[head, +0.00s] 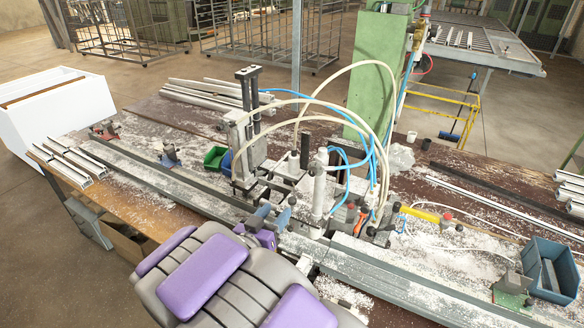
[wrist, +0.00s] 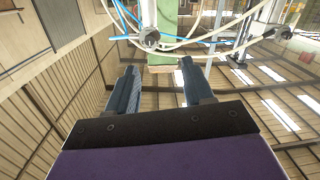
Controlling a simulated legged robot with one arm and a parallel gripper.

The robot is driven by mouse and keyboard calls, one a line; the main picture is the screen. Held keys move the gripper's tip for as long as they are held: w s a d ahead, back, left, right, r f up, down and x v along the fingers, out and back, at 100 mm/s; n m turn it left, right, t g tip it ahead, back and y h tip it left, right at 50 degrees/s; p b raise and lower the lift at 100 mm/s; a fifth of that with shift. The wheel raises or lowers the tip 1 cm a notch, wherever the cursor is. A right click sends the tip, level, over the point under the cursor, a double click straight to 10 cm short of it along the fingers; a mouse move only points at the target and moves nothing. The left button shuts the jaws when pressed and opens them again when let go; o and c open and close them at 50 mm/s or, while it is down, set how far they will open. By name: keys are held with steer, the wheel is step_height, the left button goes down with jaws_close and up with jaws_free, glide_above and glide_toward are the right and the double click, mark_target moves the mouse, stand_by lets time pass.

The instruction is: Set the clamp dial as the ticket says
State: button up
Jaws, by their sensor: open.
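The clamp unit (head: 245,150), a grey metal block with dark upright posts, stands mid-bench. A white cylinder (head: 318,190) with hoses stands to its right. I cannot pick out the dial or the ticket in either view. My gripper (head: 275,212) is low in front of the clamp unit, its two blue-grey fingers apart. In the wrist view my gripper (wrist: 158,70) is open with nothing between the fingers. Beyond the fingertips there are a round grey fitting (wrist: 148,38) and a green column (wrist: 160,35); whether that fitting is a dial I cannot tell.
The bench (head: 130,200) carries long metal rails (head: 170,180), white shavings and loose profiles (head: 75,160). White and blue hoses (head: 375,120) arch over the middle right. A green post (head: 375,75) rises behind. A blue bin (head: 550,270) stands at the right, a green bin (head: 215,157) left of the clamp.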

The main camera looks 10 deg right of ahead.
steer(key=p, duration=0.1)
glide_toward(312, 175)
steer(key=w, duration=0.2)
steer(key=shift+h, duration=0.4)
steer(key=x, duration=0.4)
steer(key=d+p+x, duration=0.1)
steer(key=x, duration=0.1)
steer(key=shift+s+d+f, duration=0.1)
steer(key=shift+s+d, duration=0.1)
steer(key=shift+d, duration=0.05)
steer(key=shift+w+d, duration=0.15)
steer(key=shift+w, duration=0.3)
steer(key=shift+w+a, duration=0.15)
steer(key=shift+a, duration=0.6)
steer(key=shift+d, duration=0.8)
steer(key=c, duration=0.5)
steer(key=shift+a+f, duration=0.1)
steer(key=shift+a, duration=0.1)
jaws_close()
